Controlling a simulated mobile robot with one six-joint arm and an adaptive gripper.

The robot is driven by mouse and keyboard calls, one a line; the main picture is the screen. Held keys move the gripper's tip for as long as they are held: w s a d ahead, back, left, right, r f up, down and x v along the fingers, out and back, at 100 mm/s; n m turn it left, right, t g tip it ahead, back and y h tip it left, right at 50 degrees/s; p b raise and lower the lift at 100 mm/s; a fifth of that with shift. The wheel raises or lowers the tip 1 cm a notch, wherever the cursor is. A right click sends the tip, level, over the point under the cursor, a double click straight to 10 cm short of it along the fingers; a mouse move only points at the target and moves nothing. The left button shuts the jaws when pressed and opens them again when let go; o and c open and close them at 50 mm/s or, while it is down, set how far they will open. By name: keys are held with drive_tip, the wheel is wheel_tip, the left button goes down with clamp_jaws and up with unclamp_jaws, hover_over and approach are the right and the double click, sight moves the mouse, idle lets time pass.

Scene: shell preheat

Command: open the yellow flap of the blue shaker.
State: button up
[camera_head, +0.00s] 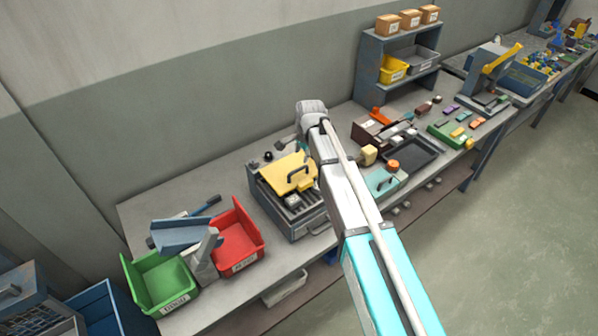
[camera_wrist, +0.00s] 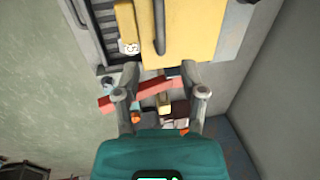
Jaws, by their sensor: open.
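A grey-blue box (camera_head: 306,222) with a slatted top stands on the bench, left of my arm in the head view. Its yellow flap (camera_head: 286,172) with a dark bar handle (camera_head: 298,172) looks tilted over the rear slats, and the front slats are bare. In the wrist view the yellow flap (camera_wrist: 200,30) and its handle (camera_wrist: 159,25) fill the top, with slats (camera_wrist: 92,25) to the left. My gripper (camera_wrist: 155,80) is open and empty, its fingertips just below the flap in the picture. In the head view my arm hides part of the flap's right side.
A red bin (camera_head: 238,240) and green bin (camera_head: 160,278) stand left of the box. A shelf (camera_head: 372,60) stands behind. A machine with a yellow bar (camera_head: 503,58) stands farther right.

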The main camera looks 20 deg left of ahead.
sight(299, 169)
drive_tip(key=shift+w+a+f+b, duration=0.15)
drive_tip(key=shift+a+f+b, duration=0.05)
drive_tip(key=shift+f+b, duration=1.05)
drive_tip(key=shift+w+a+f+b, duration=0.15)
drive_tip(key=shift+a+f+b, duration=0.1)
drive_tip(key=shift+f+b, duration=1)
drive_tip(key=shift+w+a+f+b, duration=0.15)
drive_tip(key=shift+a+f+b, duration=0.05)
drive_tip(key=shift+f+b, duration=1.05)
drive_tip(key=shift+f, duration=0.15)
clamp_jaws()
